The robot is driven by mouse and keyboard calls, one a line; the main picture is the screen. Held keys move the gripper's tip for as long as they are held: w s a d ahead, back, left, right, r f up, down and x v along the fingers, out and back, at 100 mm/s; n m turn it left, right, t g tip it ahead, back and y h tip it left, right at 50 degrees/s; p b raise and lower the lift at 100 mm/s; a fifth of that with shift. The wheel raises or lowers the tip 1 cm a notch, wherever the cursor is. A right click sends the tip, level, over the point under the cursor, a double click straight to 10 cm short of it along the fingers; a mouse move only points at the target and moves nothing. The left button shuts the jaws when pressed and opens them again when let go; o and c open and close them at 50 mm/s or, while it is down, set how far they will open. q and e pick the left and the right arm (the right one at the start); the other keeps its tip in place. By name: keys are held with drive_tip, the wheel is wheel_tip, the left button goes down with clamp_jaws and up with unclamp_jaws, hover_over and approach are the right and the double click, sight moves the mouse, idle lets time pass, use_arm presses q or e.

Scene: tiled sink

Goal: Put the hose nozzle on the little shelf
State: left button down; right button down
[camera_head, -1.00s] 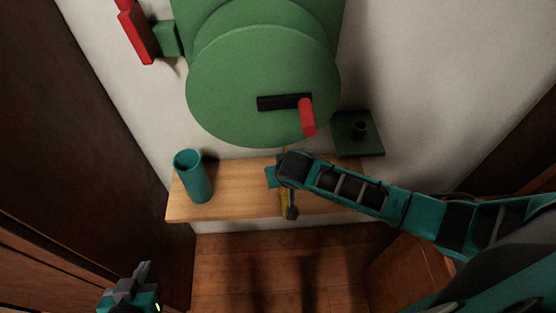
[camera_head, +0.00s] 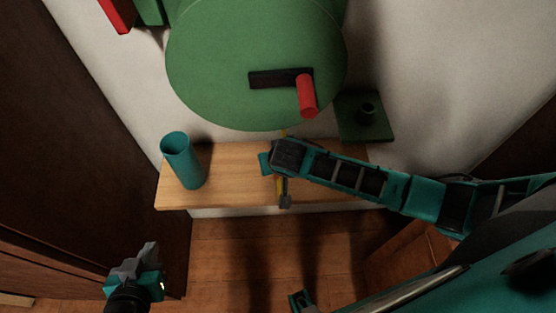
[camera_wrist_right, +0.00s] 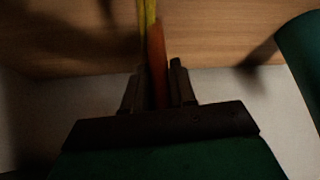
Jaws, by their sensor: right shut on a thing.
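The orange hose nozzle (camera_wrist_right: 157,62) is between the fingers of my right gripper (camera_wrist_right: 158,85), which is shut on it. A yellow hose (camera_wrist_right: 147,14) runs beside it. In the head view my right gripper (camera_head: 282,190) is over the front part of a wooden shelf board (camera_head: 232,188); the nozzle is mostly hidden there by the gripper. I cannot tell whether the nozzle touches the board. A small green shelf (camera_head: 383,128) with a short round post is on the wall to the right. My left gripper (camera_head: 140,268) is low at the left, apart from everything; its opening is unclear.
A teal cup (camera_head: 184,164) stands at the board's left end. A big green hose reel (camera_head: 225,65) with a red-handled crank (camera_head: 307,97) overhangs the board. A dark brown panel (camera_head: 50,110) bounds the left side. The board's left middle is bare.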

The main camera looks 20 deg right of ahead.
drive_tip(key=shift+f, duration=0.1)
drive_tip(key=shift+f, duration=0.15)
drive_tip(key=c, duration=0.9)
unclamp_jaws()
use_arm(q)
drive_tip(key=shift+w+r, duration=0.25)
drive_tip(key=shift+w, duration=0.15)
